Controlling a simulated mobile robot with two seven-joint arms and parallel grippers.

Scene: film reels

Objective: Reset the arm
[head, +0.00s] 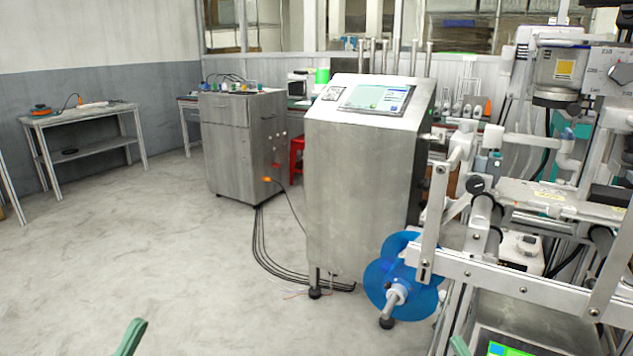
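A blue film reel (377,278) sits on a spindle at the lower left of the labelling machine (520,285), right of centre in the head view. A small green piece shows at the bottom edge left of centre, and another at the bottom edge right of centre. They look like parts of my arms. Neither gripper's fingers can be seen, so I cannot see whether anything is held.
A steel cabinet with a screen (345,180) stands in the middle, with cables on the floor behind its left side. A grey cabinet (240,145) and a side table (85,115) stand farther back. The floor (150,250) at left is clear.

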